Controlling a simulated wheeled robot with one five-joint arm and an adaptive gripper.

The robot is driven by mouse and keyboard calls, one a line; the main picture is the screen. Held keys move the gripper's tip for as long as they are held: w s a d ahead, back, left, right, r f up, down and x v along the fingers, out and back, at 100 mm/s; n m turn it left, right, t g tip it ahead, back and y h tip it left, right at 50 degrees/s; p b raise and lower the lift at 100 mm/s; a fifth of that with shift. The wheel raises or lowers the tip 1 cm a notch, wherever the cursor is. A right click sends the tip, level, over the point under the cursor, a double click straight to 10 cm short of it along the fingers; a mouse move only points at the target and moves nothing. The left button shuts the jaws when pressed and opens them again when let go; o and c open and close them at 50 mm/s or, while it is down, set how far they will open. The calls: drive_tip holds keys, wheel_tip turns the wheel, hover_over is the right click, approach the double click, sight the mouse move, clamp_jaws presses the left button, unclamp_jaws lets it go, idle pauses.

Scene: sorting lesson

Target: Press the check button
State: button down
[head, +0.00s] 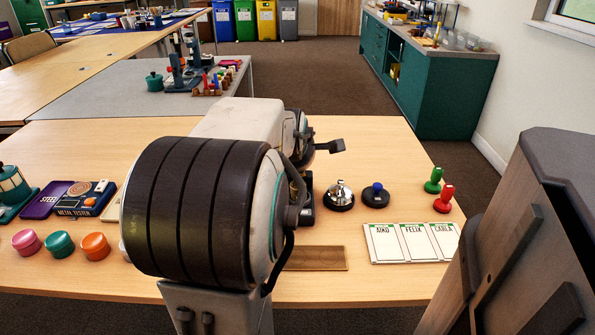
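A low round dark piece with a blue knob on top (376,190) sits on the wooden table, right of centre. It looks like a button, but I see no label on it to confirm it is the check button. A silver bell on a black base (339,195) stands just left of it. My arm fills the middle of the head view and hides much of the table. A dark part at its far end, likely a piece of my gripper (330,146), shows above and behind the bell, apart from the blue-knobbed piece. The rest of my gripper is hidden.
Green (433,180) and red (444,199) stamps stand at the table's right edge. Name cards (416,243) lie in front of them. A wooden strip (317,258) lies near the front edge. Coloured round pots (59,244) and a metal tester (86,197) are at left.

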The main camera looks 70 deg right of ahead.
drive_tip(key=shift+f, duration=0.15)
idle(0.5)
drive_tip(key=shift+r+p, duration=0.6)
drive_tip(key=shift+r, duration=0.3)
drive_tip(key=shift+r, duration=0.15)
drive_tip(key=shift+r+p, duration=2)
drive_tip(key=shift+r, duration=0.4)
